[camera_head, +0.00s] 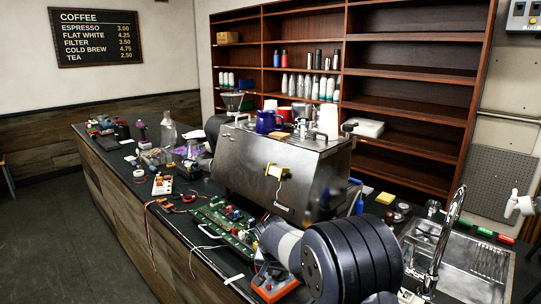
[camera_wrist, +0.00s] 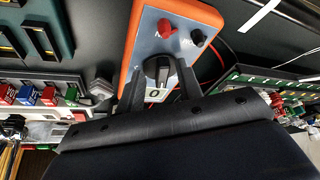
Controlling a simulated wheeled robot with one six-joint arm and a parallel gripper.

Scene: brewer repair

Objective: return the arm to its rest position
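In the wrist view, my gripper (camera_wrist: 160,70) has its two dark fingers apart, one on each side of a black knob (camera_wrist: 158,72). The knob is on the grey face of an orange-edged box (camera_wrist: 207,14), which also has a red and a black terminal. A "0" mark shows below the knob between the fingers. I cannot tell if either finger touches the knob. In the head view, my arm reaches low over the counter, and the orange box (camera_head: 275,288) lies at the bottom, partly hidden by the arm. My fingertips are hidden there.
A green circuit board (camera_head: 225,222) lies beside the box, with loose wires around it. The steel brewer (camera_head: 262,165) stands behind. A sink (camera_head: 470,265) with a tall tap (camera_head: 443,235) is at right. Bottles and tools crowd the counter's far left. The floor at left is clear.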

